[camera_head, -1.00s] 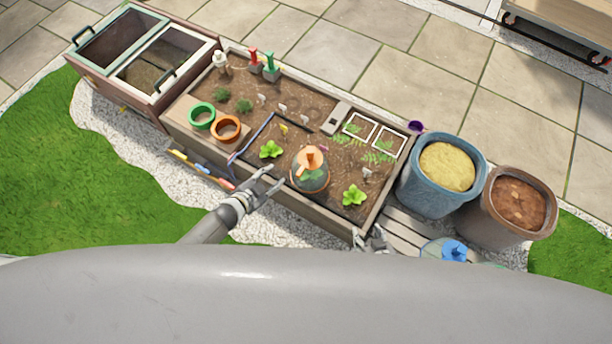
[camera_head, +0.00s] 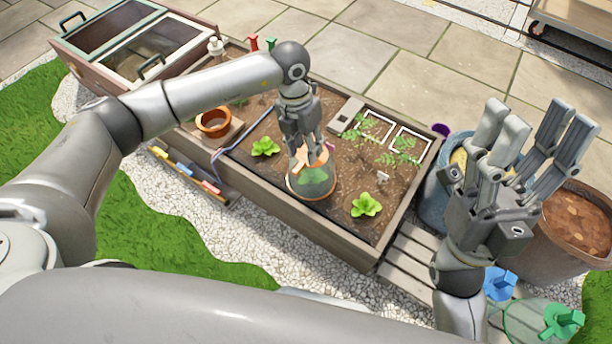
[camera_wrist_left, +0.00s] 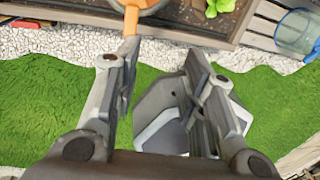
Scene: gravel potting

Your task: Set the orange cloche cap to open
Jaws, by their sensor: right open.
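The orange cloche (camera_head: 312,184) stands on the soil of the planter as a clear dome over a green plant. Its orange cap (camera_head: 318,156) is partly hidden by my left gripper (camera_head: 303,143), which reaches down over it from above. In the left wrist view the orange cap (camera_wrist_left: 131,20) shows at the top, by the tip of one finger. The fingers of my left gripper (camera_wrist_left: 163,58) stand apart with a gap between them. Whether a finger touches the cap I cannot tell. My right gripper (camera_head: 535,125) is open and empty, raised in front of the bins at the right.
The planter (camera_head: 330,235) also holds lettuce plants (camera_head: 366,205), white square frames (camera_head: 410,143) and an orange pot ring (camera_head: 213,122). A blue cap (camera_head: 500,283) and a green cap (camera_head: 563,320) show at lower right. A brown bin (camera_head: 570,245) stands behind my right gripper.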

